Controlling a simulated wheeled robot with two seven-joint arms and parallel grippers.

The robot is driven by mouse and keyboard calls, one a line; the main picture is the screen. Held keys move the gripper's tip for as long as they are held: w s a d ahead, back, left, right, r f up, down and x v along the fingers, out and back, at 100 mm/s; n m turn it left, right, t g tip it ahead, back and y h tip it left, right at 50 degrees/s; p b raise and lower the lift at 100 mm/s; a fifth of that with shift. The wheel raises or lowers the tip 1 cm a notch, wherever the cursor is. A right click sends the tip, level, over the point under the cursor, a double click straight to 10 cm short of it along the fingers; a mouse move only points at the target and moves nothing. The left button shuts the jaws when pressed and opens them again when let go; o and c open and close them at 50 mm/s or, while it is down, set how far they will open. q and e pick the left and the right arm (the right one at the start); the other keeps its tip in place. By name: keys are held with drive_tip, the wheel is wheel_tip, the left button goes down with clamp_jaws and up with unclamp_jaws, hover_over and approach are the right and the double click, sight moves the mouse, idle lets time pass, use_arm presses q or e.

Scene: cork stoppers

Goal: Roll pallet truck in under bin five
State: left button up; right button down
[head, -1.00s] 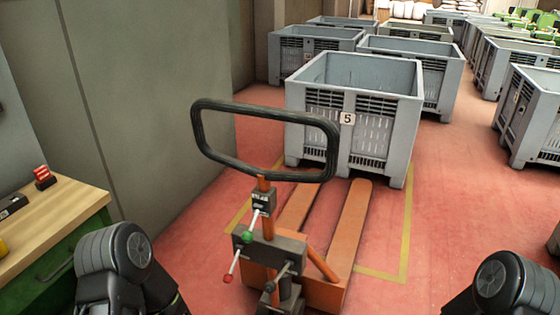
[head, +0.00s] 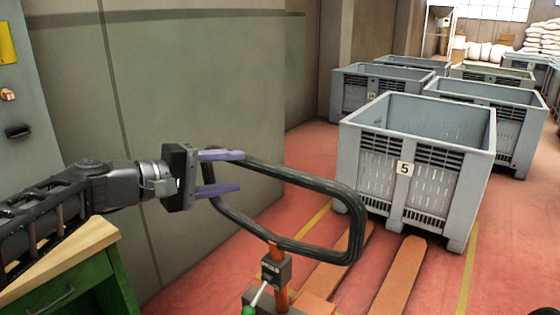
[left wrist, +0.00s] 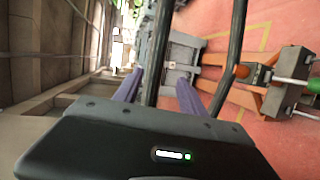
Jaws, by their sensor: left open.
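Bin five (head: 446,180) is a grey slatted crate with a white "5" plate, standing on the red floor ahead. The orange pallet truck stands in front of it, with its forks (head: 400,274) pointing toward the bin; the fork tips lie close to the bin's front underside. Its black loop handle (head: 335,253) rises nearest me. My left gripper (head: 222,172) is open, its purple fingers at the handle's left side, one above the other. In the left wrist view the handle's bars (left wrist: 232,55) pass by the fingers. I cannot tell whether they touch. My right gripper is out of view.
A wall (head: 190,110) runs along the left. A green bench with a wooden top (head: 75,262) stands at the lower left. More grey bins (head: 385,85) stand behind bin five. Yellow floor lines (head: 467,270) flank the truck; red floor is open to the right.

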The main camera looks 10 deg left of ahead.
sight(263, 170)
use_arm(q)
drive_tip(key=shift+s+d+r+m+g+h, duration=0.15)
drive_tip(key=shift+s+d+r+g+h, duration=0.1)
drive_tip(key=shift+s+d+h, duration=0.2)
drive_tip(key=shift+s+d+r+m+g+h, duration=0.15)
drive_tip(key=shift+s+d+r+h, duration=0.15)
drive_tip(key=shift+d+h, duration=0.25)
drive_tip(key=p+x, duration=0.1)
drive_tip(key=x, duration=0.6)
drive_tip(key=shift+w+d+f, duration=0.2)
drive_tip(key=shift+w, duration=0.05)
drive_tip(key=shift+c, duration=0.4)
clamp_jaws()
idle(0.3)
